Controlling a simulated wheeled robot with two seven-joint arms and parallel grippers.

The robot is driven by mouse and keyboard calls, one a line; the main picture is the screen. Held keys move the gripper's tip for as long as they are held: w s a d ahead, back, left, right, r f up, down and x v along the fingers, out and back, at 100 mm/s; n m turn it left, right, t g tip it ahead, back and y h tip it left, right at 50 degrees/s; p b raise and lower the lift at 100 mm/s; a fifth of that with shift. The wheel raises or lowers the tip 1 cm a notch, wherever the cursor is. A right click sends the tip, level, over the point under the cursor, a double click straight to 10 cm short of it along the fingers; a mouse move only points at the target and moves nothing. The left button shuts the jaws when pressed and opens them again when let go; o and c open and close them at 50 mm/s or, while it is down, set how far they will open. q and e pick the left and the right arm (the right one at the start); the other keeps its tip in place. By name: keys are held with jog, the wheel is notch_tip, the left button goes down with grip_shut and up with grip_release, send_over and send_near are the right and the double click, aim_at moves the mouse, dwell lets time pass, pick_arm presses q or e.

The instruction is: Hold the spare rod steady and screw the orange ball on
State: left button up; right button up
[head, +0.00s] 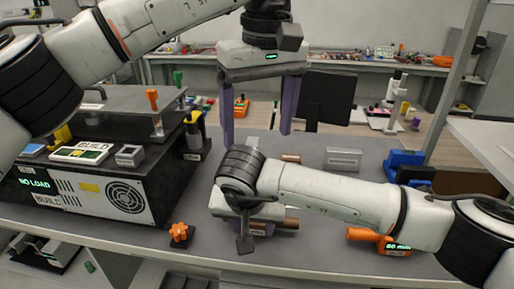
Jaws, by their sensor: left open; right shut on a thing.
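My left gripper (256,140) is high over the middle of the bench. Its two purple fingers point down, wide apart and empty. My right gripper (262,230) is low at the bench, seen from above and mostly hidden by its own wrist. It is shut; a copper-coloured rod (289,224) sticks out to the right of its fingers, and the grip itself is hidden. Another copper-coloured piece (291,157) shows behind my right forearm. A lobed orange knob (180,231) sits on a small dark base left of my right gripper. I cannot tell whether it is the orange ball.
A black machine (150,175) with levers and a BUILD panel stands on the left. An orange tool with a green display (397,246) lies at the right. A clear box (343,158) and a blue holder (405,162) stand behind.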

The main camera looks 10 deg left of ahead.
pick_arm(q)
jog(key=shift+r, duration=0.9)
jog(key=shift+s+r, duration=0.1)
jog(key=shift+r, duration=0.1)
jog(key=c, duration=0.5)
jog(key=shift+n, duration=0.4)
jog(key=shift+c, duration=1)
jog(key=f+n, duration=0.5)
jog(key=n, duration=0.5)
jog(key=f+n, duration=0.4)
jog(key=n, duration=0.7)
jog(key=w+f+n, duration=0.1)
jog(key=f+n, duration=0.4)
jog(key=n, duration=0.6)
jog(key=shift+a+f+t, duration=0.3)
jog(key=shift+a, duration=0.05)
